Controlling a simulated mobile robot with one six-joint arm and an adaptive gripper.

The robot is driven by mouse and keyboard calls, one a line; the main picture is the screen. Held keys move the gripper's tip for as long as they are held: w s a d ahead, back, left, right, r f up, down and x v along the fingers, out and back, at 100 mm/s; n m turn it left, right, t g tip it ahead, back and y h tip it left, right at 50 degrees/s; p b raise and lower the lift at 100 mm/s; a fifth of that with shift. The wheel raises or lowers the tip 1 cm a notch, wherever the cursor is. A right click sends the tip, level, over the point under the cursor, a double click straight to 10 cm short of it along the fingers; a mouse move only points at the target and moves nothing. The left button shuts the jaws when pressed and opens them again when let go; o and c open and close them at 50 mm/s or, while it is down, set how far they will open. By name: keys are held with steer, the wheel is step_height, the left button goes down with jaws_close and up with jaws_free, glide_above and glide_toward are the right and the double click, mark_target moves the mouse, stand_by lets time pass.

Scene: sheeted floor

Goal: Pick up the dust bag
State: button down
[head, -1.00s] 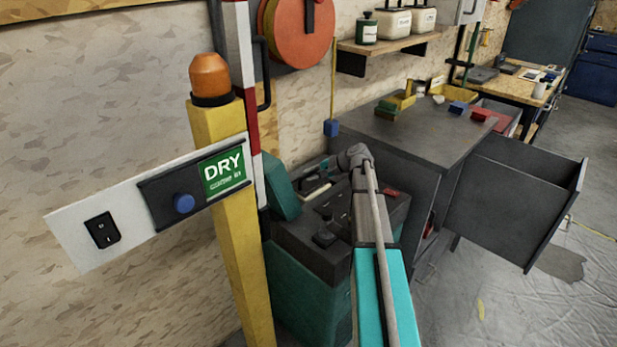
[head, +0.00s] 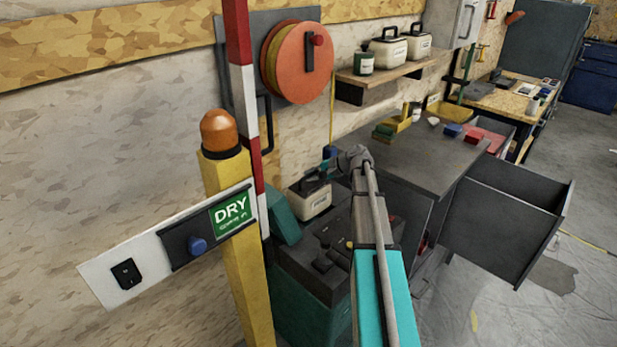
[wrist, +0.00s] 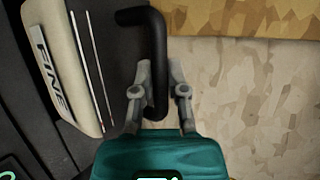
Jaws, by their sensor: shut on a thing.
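The dust bag (head: 309,200) is a cream box with a dark top and a black handle. In the wrist view its cream side (wrist: 62,60) bears the word FINE, and its black handle (wrist: 155,45) runs between my fingers. My gripper (wrist: 158,98) is shut on that handle. In the head view my gripper (head: 321,172) is small and partly hidden by my wrist, at the top of the bag. The bag appears raised above the dark top of a green cabinet (head: 315,315).
A yellow post (head: 245,280) with an orange lamp and a DRY sign panel (head: 185,240) stands at left front. A grey workbench (head: 440,150) with an open drawer (head: 505,215) is at right. Similar cream boxes (head: 388,50) sit on a wall shelf (head: 385,78).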

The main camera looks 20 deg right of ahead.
steer(key=shift+r+p, duration=2.95)
steer(key=shift+r, duration=0.45)
steer(key=shift+r, duration=0.15)
